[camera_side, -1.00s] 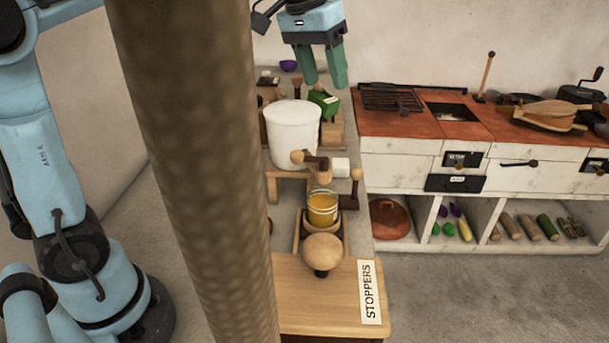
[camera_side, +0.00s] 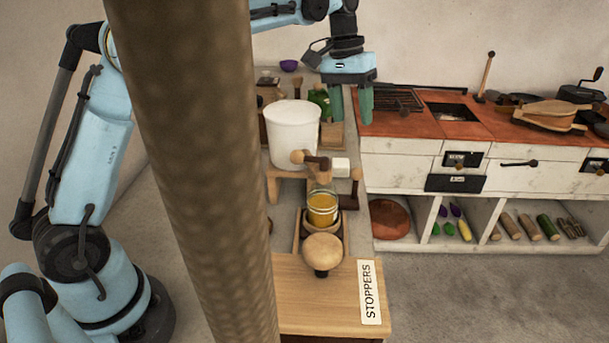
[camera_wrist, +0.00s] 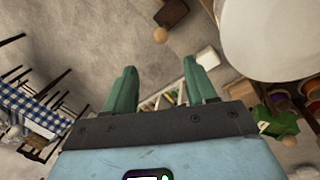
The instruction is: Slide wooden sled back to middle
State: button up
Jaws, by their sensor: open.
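The wooden sled (camera_side: 336,227) appears to be the small wooden carrier in a track on the counter, below the white tub in the side view. A glass jar (camera_side: 322,209) of orange liquid stands upright on it. A round wooden knob (camera_side: 322,248) is at its near end. My gripper (camera_side: 351,112) is open and empty, above and behind the sled, to the right of the white tub. In the wrist view my gripper (camera_wrist: 159,76) shows both green fingers spread with nothing between them. The sled is not clearly seen there.
The white tub (camera_side: 293,135) stands on a wooden stand with a tap, also partly in the wrist view (camera_wrist: 270,40). A white block (camera_side: 341,167) and a wooden post (camera_side: 355,185) stand beside the tap. A thick column hides the counter's left part. A green object (camera_wrist: 275,124) lies nearby.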

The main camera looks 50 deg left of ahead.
jog(key=f, duration=0.4)
jog(key=d+f, duration=0.1)
jog(key=f, duration=0.3)
jog(key=d+f, duration=0.1)
jog(key=f, duration=0.3)
jog(key=shift+w+d+f, duration=0.15)
jog(key=shift+w+f, duration=0.1)
grip_shut()
